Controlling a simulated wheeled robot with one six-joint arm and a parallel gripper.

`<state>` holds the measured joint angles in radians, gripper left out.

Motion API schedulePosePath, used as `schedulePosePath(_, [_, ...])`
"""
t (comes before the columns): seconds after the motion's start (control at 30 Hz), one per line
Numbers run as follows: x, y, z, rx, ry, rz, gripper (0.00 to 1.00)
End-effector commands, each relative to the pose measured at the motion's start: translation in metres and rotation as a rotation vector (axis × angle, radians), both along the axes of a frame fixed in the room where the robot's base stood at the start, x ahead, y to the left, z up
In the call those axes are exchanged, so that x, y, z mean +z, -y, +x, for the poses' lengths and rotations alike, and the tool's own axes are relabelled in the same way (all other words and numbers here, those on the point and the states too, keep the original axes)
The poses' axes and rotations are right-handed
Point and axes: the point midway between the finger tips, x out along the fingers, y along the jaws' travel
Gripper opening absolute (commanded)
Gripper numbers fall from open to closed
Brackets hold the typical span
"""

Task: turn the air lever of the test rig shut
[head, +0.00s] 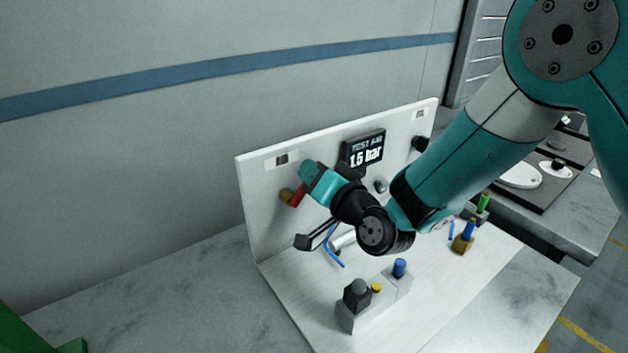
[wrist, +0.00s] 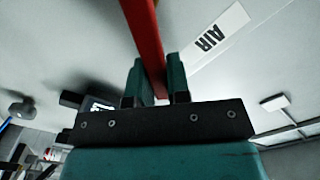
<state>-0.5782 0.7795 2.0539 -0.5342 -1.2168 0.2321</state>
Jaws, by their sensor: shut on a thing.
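The test rig (head: 262,215) is a white upright panel on a white base, with a display (head: 363,148) that reads "TEST AIR 1.5 bar". The red air lever (head: 297,196) is at the panel's left side, beside a brass-coloured fitting (head: 285,196). In the wrist view the red lever (wrist: 146,38) runs up between the two teal fingers of my gripper (wrist: 155,82), which is shut on it. An "AIR" label (wrist: 212,40) is on the panel to the right of the lever. In the head view my gripper and wrist hide part of the lever.
A grey block with a black knob (head: 357,294) and a blue-topped peg (head: 399,268) stand on the rig's base. A brass block with a blue top (head: 464,238) is at the right. A green object (head: 45,330) is at the lower left. The bench left of the rig is clear.

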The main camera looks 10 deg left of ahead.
Motion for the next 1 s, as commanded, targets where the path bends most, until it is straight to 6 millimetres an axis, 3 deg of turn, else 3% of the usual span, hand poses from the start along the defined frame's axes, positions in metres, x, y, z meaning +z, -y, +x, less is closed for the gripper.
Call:
schedulePosePath(0.6, [-0.033,0.016,0.014,-0.003,-0.391,0.415,0.00])
schedulePosePath(1.0, [-0.047,0.017,0.015,-0.003,-0.545,0.579,0.00])
